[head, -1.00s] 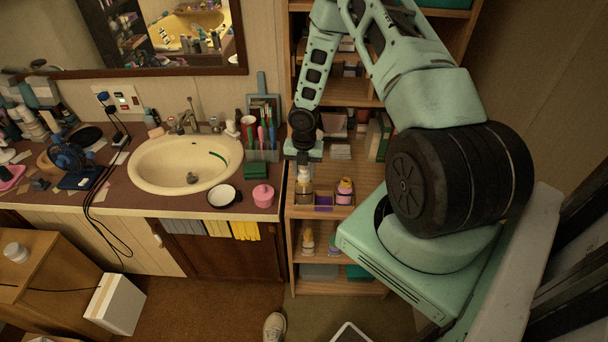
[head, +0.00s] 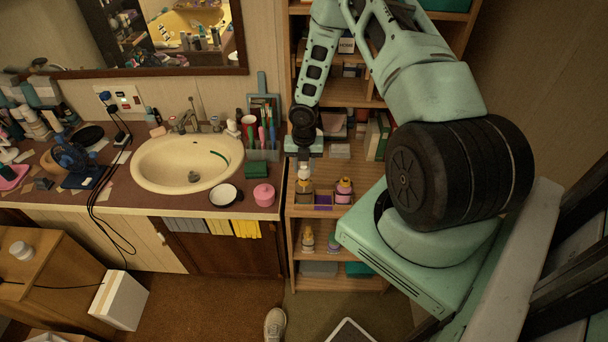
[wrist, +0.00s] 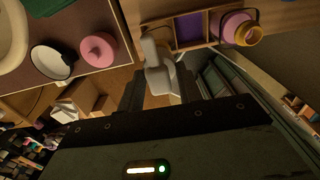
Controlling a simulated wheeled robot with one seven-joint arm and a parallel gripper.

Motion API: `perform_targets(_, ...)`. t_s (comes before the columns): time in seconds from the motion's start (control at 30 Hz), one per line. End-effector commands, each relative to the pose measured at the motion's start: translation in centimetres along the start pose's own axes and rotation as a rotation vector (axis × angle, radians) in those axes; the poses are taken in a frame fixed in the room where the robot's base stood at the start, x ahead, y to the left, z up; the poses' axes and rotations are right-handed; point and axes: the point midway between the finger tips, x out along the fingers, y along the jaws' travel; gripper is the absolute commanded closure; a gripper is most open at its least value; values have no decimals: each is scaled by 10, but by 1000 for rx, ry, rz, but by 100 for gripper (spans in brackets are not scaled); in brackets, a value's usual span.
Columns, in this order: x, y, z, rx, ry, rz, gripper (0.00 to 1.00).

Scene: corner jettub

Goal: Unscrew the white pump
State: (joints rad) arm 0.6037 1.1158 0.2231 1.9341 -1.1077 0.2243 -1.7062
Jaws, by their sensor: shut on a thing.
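The white pump (head: 304,171) tops an amber-brown bottle (head: 304,192) on the wooden shelf, just right of the sink counter. My gripper (head: 303,158) points down over this bottle from above. In the wrist view the white pump (wrist: 158,68) sits between the two dark fingers of my gripper (wrist: 161,88), which are shut on it. Its nozzle points up in that picture. The bottle's body is mostly hidden in the wrist view. From these frames I cannot tell whether the pump is loose from the bottle.
A pink bottle with a yellow neck (head: 344,190) stands close on the right, with a purple-lined tray (head: 323,202) between. A pink lidded pot (head: 264,194) and a white bowl (head: 223,195) stand on the counter to the left. Shelf uprights and boxes surround my wrist.

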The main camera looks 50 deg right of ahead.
Motion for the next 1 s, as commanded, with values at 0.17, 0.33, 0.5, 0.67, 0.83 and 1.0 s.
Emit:
perform_targets(0.17,-13,0,0,0,0,0,85)
perform_targets(0.33,-21,0,0,1,0,0,85)
perform_targets(0.5,-31,0,0,1,-1,2,85)
perform_targets(0.67,-40,0,0,2,0,1,85)
perform_targets(0.83,-49,0,0,1,0,1,85)
perform_targets(1.0,-58,0,1,2,-1,1,85)
